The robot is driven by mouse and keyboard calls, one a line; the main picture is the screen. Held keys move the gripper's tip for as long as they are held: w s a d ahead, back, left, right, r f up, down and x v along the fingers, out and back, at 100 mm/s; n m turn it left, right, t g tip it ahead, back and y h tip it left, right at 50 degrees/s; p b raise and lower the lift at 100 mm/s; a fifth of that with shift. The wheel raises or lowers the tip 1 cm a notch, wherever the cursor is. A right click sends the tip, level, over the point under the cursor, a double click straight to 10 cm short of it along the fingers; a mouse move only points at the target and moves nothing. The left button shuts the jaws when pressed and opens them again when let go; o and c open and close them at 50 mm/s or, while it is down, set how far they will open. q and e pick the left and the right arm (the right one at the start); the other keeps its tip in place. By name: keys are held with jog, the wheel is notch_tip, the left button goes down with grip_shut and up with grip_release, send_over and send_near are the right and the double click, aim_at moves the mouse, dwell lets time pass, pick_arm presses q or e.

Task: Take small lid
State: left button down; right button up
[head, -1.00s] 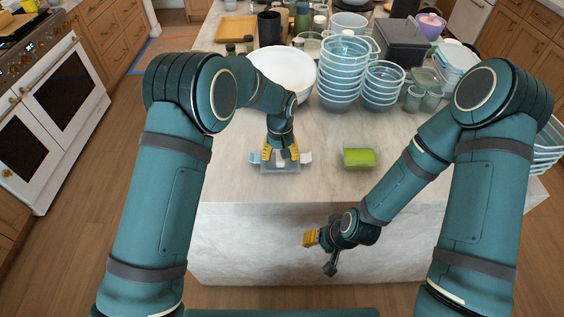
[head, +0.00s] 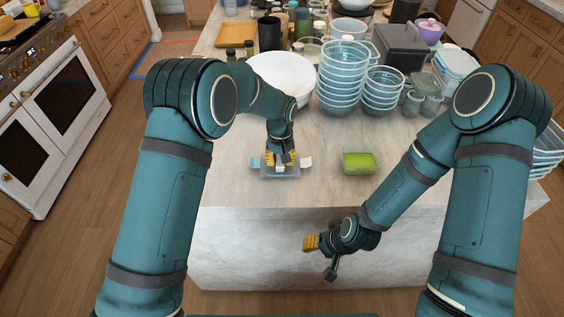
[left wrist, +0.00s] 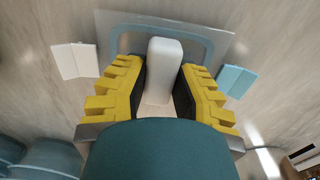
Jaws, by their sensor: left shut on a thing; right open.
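The small lid is a clear, flat panel with a blue-grey rim (left wrist: 207,50), lying on the island near its front edge. It also shows in the head view (head: 281,173). A white flap and a pale blue flap stand out at its sides. My left gripper (head: 281,160) points down over it, shut on an upright white rounded part between the yellow fingers. In the left wrist view the gripper (left wrist: 163,85) hides the lid's near part. My right gripper (head: 322,257) is open and empty, in front of the island's front face.
A green-filled container (head: 359,163) stands right of the lid. Behind are a large white bowl (head: 283,75), stacked clear bowls (head: 342,75) and small clear cups (head: 430,105). The marble top (head: 240,192) is clear in front of the lid.

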pick_arm(q)
jog(key=shift+r+p, duration=0.85)
jog(key=shift+r, duration=1.05)
pick_arm(e)
jog(key=shift+r, duration=0.95)
jog(key=shift+r, duration=0.15)
